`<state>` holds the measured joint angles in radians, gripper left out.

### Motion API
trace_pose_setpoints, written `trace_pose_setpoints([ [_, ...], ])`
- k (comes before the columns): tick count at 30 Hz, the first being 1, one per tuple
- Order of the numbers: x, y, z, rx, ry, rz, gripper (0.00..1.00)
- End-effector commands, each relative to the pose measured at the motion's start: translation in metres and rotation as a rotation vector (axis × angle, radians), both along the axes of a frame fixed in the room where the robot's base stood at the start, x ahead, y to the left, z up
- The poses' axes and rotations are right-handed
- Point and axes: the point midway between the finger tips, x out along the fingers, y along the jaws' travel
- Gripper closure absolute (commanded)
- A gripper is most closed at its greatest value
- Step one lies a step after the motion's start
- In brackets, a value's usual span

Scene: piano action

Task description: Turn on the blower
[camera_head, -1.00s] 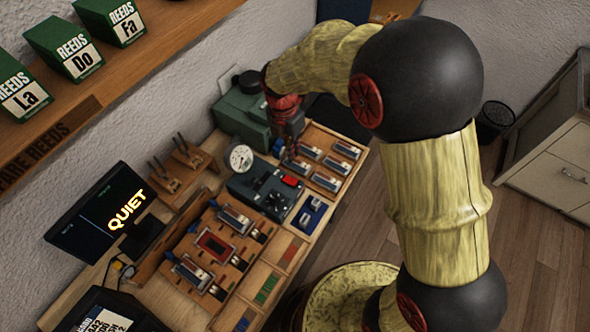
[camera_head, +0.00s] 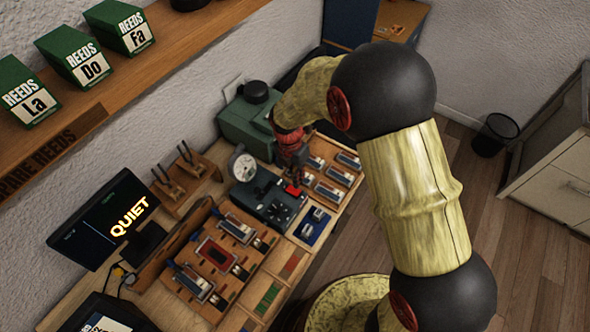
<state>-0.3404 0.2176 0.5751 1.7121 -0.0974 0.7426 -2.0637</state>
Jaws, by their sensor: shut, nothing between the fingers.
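The blower looks to be the dark grey control box (camera_head: 258,199) with a dial on its top, a red switch (camera_head: 292,190) at its right end and a round white gauge (camera_head: 243,165) standing at its back. My gripper (camera_head: 294,182) is shut and empty, pointing down at the red switch. Its tips appear to be at or just above the switch; I cannot tell if they touch. The monitor (camera_head: 100,218) reads "QUIET" in yellow letters.
A green machine (camera_head: 243,128) stands behind my gripper. Reed trays (camera_head: 213,285) lie in front and to the right of the box. A shelf (camera_head: 120,75) with green reed boxes hangs at upper left. A bin (camera_head: 493,136) stands on the floor.

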Motion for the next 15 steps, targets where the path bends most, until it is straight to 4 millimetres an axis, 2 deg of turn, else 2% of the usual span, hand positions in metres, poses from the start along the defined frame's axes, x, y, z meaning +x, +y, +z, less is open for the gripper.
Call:
trace_pose_setpoints([
  [1, -0.002, -0.001, -0.011, -0.002, 0.004, 0.0, 1.0],
  [6, -0.003, -0.004, -0.038, 0.0, 0.001, 0.0, 1.0],
  [10, -0.004, -0.005, -0.051, 0.001, 0.001, 0.0, 1.0],
  [15, -0.005, -0.006, -0.058, 0.0, 0.0, 0.0, 1.0],
])
